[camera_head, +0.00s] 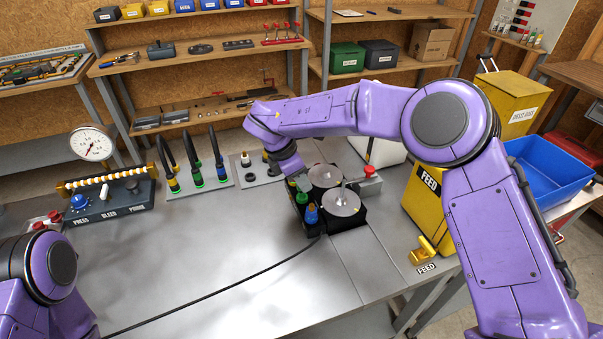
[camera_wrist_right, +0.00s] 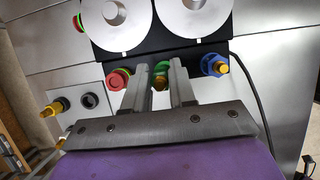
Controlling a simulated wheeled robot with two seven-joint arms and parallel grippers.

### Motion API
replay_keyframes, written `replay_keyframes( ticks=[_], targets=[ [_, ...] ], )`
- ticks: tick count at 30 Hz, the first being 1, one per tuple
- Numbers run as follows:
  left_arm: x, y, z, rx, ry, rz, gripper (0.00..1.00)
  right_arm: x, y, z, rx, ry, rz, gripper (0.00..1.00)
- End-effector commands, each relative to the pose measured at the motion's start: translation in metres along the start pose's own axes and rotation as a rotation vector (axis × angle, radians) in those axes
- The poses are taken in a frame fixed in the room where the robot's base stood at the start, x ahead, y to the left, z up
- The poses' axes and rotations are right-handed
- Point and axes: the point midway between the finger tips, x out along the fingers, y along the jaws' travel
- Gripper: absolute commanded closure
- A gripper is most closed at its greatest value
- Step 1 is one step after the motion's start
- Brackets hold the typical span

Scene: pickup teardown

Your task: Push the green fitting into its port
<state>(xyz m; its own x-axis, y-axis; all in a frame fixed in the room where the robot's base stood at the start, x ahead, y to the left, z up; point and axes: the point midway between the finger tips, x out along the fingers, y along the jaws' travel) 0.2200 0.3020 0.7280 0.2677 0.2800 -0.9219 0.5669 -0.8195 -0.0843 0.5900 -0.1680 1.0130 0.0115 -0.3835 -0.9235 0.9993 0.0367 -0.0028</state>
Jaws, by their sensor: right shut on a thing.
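The black block (camera_head: 349,222) with two silver discs (camera_head: 342,202) stands on the metal table. The green fitting (camera_head: 302,198) is at the block's near left side, and its green and gold parts show between the fingers in the right wrist view (camera_wrist_right: 160,72). My right gripper (camera_head: 299,184) is shut on it, with one finger on each side. The fingers and the steep angle hide the port, so how deep the fitting sits cannot be told. A blue fitting (camera_head: 312,213) sits beside it. A red fitting (camera_wrist_right: 118,80) is on the other side. My left gripper is out of view.
A black cable (camera_head: 225,286) runs across the table from the block. Hoses with coloured ends (camera_head: 197,176) stand on a plate at left, near a control box (camera_head: 110,200) and a gauge (camera_head: 92,144). A yellow feed box (camera_head: 425,195) stands at right. The front table is otherwise clear.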

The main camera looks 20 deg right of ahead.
Motion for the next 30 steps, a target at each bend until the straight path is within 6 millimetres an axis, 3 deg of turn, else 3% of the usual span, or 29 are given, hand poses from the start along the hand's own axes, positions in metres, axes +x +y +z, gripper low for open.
replay_keyframes(
  ticks=[30],
  targets=[
    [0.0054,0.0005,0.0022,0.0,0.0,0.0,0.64,0.0016,0.0007,0.0022,0.003,0.001,-0.001,1.0]
  ],
)
